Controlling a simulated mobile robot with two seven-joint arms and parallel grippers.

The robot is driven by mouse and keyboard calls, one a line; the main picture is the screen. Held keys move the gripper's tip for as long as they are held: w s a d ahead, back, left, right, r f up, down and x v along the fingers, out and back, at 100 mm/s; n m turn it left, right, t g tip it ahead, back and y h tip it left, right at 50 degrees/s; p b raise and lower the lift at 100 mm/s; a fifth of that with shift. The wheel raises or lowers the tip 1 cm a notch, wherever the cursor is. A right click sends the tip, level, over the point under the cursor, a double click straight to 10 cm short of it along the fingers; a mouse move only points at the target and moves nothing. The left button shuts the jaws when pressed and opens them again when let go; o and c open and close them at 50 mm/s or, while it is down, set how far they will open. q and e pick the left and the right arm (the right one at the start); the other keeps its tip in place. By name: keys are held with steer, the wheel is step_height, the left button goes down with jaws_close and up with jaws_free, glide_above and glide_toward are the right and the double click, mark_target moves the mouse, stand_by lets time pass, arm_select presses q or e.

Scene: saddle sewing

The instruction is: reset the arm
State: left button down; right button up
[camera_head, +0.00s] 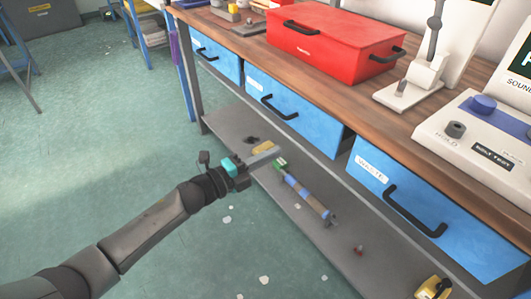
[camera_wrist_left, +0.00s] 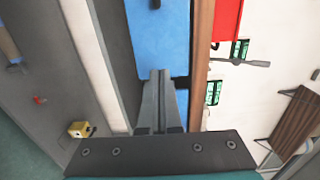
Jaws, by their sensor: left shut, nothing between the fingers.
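My left arm comes in from the lower left in the head view. Its gripper (camera_head: 264,157) is in front of the workbench, above the grey lower shelf (camera_head: 300,215), with its fingers toward the blue drawers. In the left wrist view the two fingers (camera_wrist_left: 158,75) are together, with nothing between them. A blue drawer front (camera_wrist_left: 150,40) lies beyond the fingertips. My right gripper is not in view.
The wooden benchtop (camera_head: 335,82) holds a red toolbox (camera_head: 330,40) and a white test device (camera_head: 480,130). Blue drawers with black handles (camera_head: 280,105) hang below. A blue tube tool (camera_head: 305,195) and a yellow item (camera_head: 433,288) lie on the shelf. Green floor is open at left.

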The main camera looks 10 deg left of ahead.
arm_select(q)
steer(key=s+a+f+n+g+y, duration=0.35)
steer(key=s+f+n+y, duration=0.25)
steer(key=s+f+n, duration=0.55)
steer(key=s+a+f+n+g+y, duration=0.35)
steer(key=s+f+n+y, duration=0.45)
steer(key=f, duration=0.6)
steer(key=s+d+f+n+g+h, duration=0.15)
steer(key=s+f+n+g, duration=0.3)
steer(key=s, duration=0.75)
steer(key=s+a+r+p, duration=0.1)
steer(key=s+r+p, duration=0.1)
steer(key=s+p, duration=0.5)
steer(key=s+a+r+g+p, duration=0.1)
steer(key=s+a+r+p, duration=0.1)
steer(key=s+p, duration=0.6)
steer(key=r+p, duration=0.1)
steer(key=p, duration=0.3)
steer(key=shift+s+r+h, duration=0.25)
steer(key=shift+h, duration=0.1)
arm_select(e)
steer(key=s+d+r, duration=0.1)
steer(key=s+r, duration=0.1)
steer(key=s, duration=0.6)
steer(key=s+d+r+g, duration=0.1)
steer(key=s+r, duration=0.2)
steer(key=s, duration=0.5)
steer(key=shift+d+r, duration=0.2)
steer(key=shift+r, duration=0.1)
